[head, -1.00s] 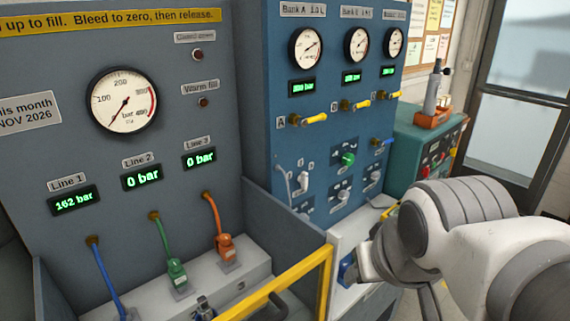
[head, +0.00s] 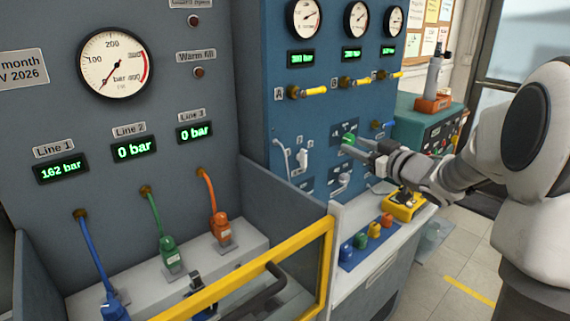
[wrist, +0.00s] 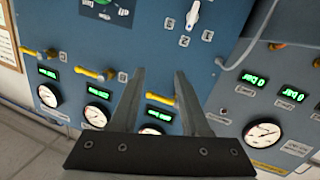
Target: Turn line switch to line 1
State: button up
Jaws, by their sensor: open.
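A white pointer knob (head: 304,158), which looks like the line switch, is on the blue panel (head: 300,115), left of a green knob (head: 348,139). The white knob also shows at the top of the wrist view (wrist: 192,15), which is upside down, with small label plates around it; their text is too small to read surely. My gripper (head: 352,146) is in front of the blue panel, its fingertips overlapping the green knob's area in the head view. In the wrist view its two fingers (wrist: 159,72) are apart with nothing between them. Neither finger visibly touches the white knob.
Yellow-handled valves (head: 313,90) sit above the knobs. A grey hose (head: 282,155) hangs left of the white knob. A yellow guard rail (head: 250,280) crosses in front. Coloured caps (head: 374,230) and a yellow device (head: 404,204) stand on the ledge below my gripper.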

aim_at(306, 158)
notch_tip(306, 158, down, 9)
jog(key=s+g+y+b, duration=0.1)
jog(key=s+y+b, duration=0.1)
jog(key=y, duration=0.2)
jog(key=shift+n, duration=0.4)
jog(key=b+x, duration=0.1)
jog(key=x, duration=1.6)
jog(key=shift+r, duration=0.2)
grip_shut()
